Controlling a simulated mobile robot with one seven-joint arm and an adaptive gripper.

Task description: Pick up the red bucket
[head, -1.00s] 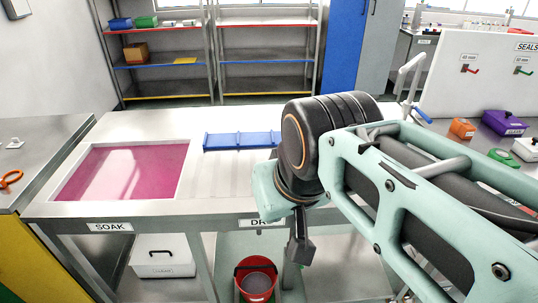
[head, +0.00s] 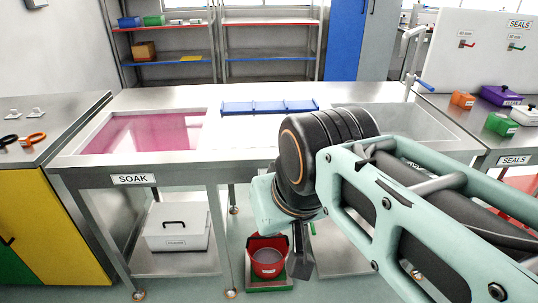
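The red bucket (head: 267,263) stands on a low green base (head: 270,284) beneath the front of the steel bench. Its top is open, with a greyish inside and a dark handle near the rim. My gripper (head: 302,268) points down just to the right of the bucket in the picture and overlaps its right edge. Whether it touches the bucket I cannot tell. Its fingers show edge-on, so I cannot see whether they are open or shut.
The steel bench (head: 240,158) with a pink soak basin (head: 150,133) stands over the bucket. A bench leg (head: 223,240) is close to its left. A white lidded box (head: 178,227) sits on the lower shelf. A yellow cabinet (head: 62,225) stands at left.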

